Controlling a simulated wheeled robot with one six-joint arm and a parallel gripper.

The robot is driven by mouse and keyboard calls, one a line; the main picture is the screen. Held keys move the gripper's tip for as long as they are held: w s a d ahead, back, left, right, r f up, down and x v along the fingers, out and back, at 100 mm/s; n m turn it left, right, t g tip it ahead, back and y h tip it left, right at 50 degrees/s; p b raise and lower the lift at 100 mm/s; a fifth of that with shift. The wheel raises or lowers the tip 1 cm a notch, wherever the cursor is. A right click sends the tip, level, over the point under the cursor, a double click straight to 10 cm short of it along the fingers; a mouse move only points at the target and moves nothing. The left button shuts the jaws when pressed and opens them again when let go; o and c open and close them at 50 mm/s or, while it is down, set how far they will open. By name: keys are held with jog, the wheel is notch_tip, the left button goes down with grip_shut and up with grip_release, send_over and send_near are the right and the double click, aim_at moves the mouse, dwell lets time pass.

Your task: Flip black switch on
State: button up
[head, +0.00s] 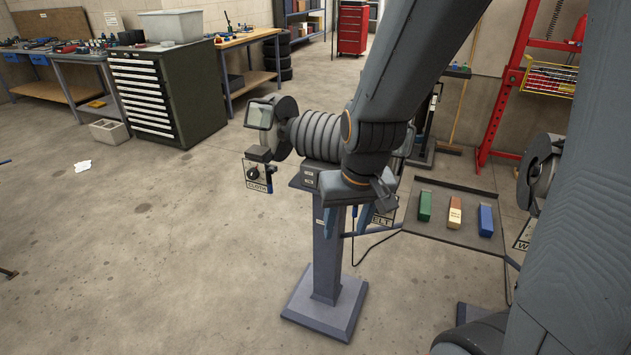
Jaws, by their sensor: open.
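A grinder-like machine (319,136) with a ribbed dark motor stands on a grey pedestal (327,255). A small dark box with pale labels (309,177) sits at its front, just left of my gripper. Whether the black switch is on this box is too small to tell, and so is its position. My gripper (346,222) points down in front of the machine, with its blue fingers apart and nothing seen between them. My arm and gripper hide the right part of the machine.
A grey tray (455,232) at the right holds a green block (425,206), a tan block (455,211) and a blue block (486,220). A second wheel machine (541,173) stands far right. A dark drawer cabinet (150,98) stands back left. The left floor is mostly clear.

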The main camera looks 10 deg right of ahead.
jog(key=w+a+f+m+t+h+b, duration=0.1)
jog(key=w+a+f+m+t, duration=0.15)
jog(key=w, duration=0.75)
jog(key=w+a+f+m+t+b, duration=0.1)
jog(key=w+a+f+t, duration=0.25)
jog(key=w, duration=0.65)
jog(key=w+d+f+m+t+h, duration=0.2)
jog(key=w+d+f+h, duration=0.5)
jog(key=w, duration=0.5)
jog(key=shift+d+f+m+t+b, duration=0.3)
jog(key=shift+d+f+m+b, duration=0.15)
jog(key=shift+f+m, duration=0.2)
